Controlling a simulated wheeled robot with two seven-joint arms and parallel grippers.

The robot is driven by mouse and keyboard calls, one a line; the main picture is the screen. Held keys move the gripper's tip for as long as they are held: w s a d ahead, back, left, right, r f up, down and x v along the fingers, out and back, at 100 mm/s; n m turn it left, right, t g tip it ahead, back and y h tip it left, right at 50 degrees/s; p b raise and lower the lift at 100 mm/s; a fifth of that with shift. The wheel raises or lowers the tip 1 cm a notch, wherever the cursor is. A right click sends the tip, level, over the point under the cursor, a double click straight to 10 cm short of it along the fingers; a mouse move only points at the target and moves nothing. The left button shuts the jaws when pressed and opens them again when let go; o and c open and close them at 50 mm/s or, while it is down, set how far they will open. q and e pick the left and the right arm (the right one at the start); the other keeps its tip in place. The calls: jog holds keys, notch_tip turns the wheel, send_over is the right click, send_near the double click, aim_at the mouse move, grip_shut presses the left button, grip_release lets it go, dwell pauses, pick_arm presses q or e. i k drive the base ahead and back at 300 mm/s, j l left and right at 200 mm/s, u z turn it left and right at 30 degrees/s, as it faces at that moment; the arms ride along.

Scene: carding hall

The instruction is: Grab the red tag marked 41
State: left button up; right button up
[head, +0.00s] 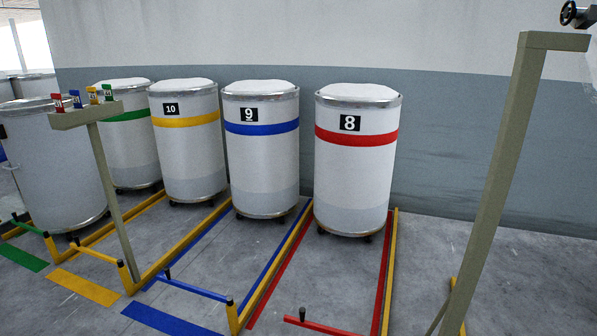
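A small red tag (58,102) stands at the left end of a row of coloured tags on a beige post-mounted shelf (85,115) at the left of the head view. Its number is too small to read surely. To its right stand a blue tag (75,98), a yellow tag (92,95) and a green tag (107,92). All of them are upright on the shelf. Neither of my grippers shows in the head view.
White drums with a red band (356,137), blue band (262,129), yellow band (185,121) and green band (128,115) stand along the wall. Low yellow rails (185,250) and coloured bars (195,289) cross the floor. A beige post (492,175) rises at right.

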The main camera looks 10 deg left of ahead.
aim_at(57, 97)
jog(key=i+j+u, duration=0.1)
jog(key=i+u, duration=0.75)
jog(key=i+l+u, duration=0.15)
jog(key=i+u, duration=0.3)
jog(key=k, duration=0.1)
